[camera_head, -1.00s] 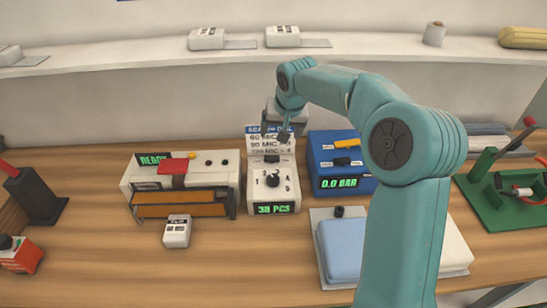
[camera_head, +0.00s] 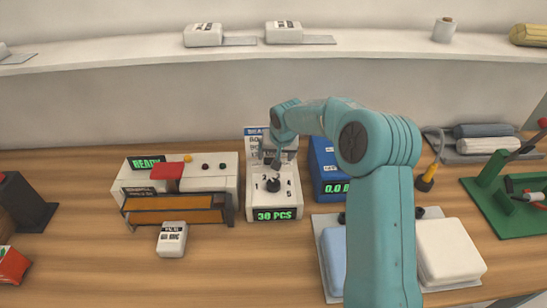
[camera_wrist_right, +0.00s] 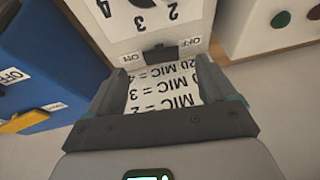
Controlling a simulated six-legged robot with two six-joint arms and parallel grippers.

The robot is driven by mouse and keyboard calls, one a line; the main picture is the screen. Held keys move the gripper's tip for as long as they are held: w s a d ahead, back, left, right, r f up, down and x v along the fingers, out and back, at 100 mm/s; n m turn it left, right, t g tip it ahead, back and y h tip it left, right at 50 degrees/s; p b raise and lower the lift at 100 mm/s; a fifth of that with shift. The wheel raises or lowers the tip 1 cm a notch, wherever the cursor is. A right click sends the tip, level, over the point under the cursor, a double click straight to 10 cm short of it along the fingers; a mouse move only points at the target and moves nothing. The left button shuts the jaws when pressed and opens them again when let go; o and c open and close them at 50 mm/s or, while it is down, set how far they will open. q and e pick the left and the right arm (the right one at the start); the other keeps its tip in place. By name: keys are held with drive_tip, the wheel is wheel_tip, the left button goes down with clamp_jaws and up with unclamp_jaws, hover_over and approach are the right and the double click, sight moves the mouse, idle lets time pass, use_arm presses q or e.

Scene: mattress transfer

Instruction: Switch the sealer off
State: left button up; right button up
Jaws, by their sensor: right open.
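A white control box (camera_head: 286,199) with a black dial, numbers and a green "30 PCS" readout stands mid-bench. Left of it is a white machine (camera_head: 214,168) with a "READY" display, red handle and orange-brown front bars. Which of these is the sealer is not labelled clearly. My right gripper (camera_head: 276,158) is over the back of the control box. In the right wrist view its open jaws (camera_wrist_right: 160,68) face the box's small black switch (camera_wrist_right: 156,52), between "ON" and "OFF" labels. Contact and the switch's position cannot be told. My left gripper is not in view.
A blue box (camera_head: 325,160) with a readout stands close right of the control box, partly behind my arm. A card with "MIC" numbers (camera_wrist_right: 165,85) shows between the jaws. A small white device (camera_head: 172,240) lies in front. Open bench lies at front left.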

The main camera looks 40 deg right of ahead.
sight(270, 161)
drive_tip(key=x, duration=0.5)
drive_tip(key=shift+w+d+f+p, duration=0.1)
drive_tip(key=shift+p, duration=0.3)
drive_tip(key=shift+c, duration=0.3)
drive_tip(key=c, duration=1)
drive_tip(key=shift+w+f+b, duration=0.1)
drive_tip(key=shift+f+b, duration=0.05)
drive_tip(key=shift+b, duration=0.25)
drive_tip(key=h+b, duration=0.1)
drive_tip(key=b, duration=0.1)
drive_tip(key=g+b, duration=0.1)
drive_tip(key=shift+w+a+f+h+b, duration=0.15)
drive_tip(key=shift+w+a+h+b, duration=0.05)
drive_tip(key=shift+a+h+b, duration=0.2)
drive_tip(key=shift+g, duration=0.3)
drive_tip(key=shift+r+n+h, duration=0.3)
drive_tip(key=shift+r, duration=0.05)
